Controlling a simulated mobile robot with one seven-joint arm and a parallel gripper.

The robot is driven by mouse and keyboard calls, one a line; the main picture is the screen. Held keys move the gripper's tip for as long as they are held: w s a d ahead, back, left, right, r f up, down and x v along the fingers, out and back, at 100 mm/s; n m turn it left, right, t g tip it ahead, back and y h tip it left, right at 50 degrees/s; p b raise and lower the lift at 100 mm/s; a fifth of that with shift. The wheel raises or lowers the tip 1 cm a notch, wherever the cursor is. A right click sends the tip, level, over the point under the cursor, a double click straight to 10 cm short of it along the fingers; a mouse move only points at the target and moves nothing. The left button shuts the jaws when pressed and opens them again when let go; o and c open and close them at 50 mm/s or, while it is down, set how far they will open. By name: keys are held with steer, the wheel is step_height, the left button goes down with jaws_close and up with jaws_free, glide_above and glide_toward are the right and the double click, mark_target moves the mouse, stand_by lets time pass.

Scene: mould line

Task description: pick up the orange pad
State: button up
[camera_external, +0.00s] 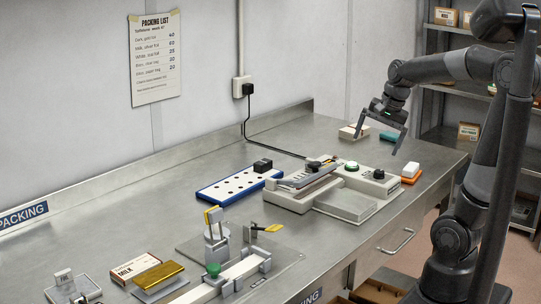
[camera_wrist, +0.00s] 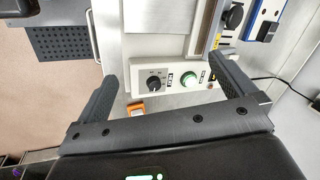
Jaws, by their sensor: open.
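The orange pad (camera_external: 412,180) lies flat on the steel bench near its right front edge, just right of the grey machine, with a white block (camera_external: 411,169) on top of it. In the wrist view a small orange piece (camera_wrist: 136,113), which looks like the pad, shows beside the machine's dial, partly hidden by my gripper. My gripper (camera_external: 377,145) is open and empty, above the bench behind and left of the pad, touching nothing. Its two fingers spread wide in the wrist view (camera_wrist: 165,62).
The grey machine (camera_external: 300,199) with knobs and a green button stands left of the pad. A white box (camera_external: 352,132) and a teal item (camera_external: 390,136) lie behind, near my gripper. A blue-edged hole board (camera_external: 236,185) is farther left. Shelves (camera_external: 443,105) stand beyond the bench.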

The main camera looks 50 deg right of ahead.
steer(key=w+d+f+m+g, duration=0.1)
steer(key=d+f+m, duration=0.1)
steer(key=d+m, duration=0.4)
steer(key=w+d+f+m, duration=0.15)
steer(key=d+m, duration=0.25)
steer(key=d, duration=0.4)
steer(key=m+g+h, duration=0.1)
steer(key=m+g, duration=0.1)
steer(key=m, duration=0.9)
glide_above(411, 166)
step_height(411, 166, down, 3)
steer(key=f, duration=0.5)
steer(key=shift+s+f, duration=0.15)
steer(key=shift+s, duration=0.15)
steer(key=shift+w+f, duration=0.15)
steer(key=shift+f, duration=1.15)
steer(key=shift+w+f, duration=0.1)
steer(key=shift+f, duration=1.2)
steer(key=shift+c, duration=0.6)
steer(key=c, duration=0.9)
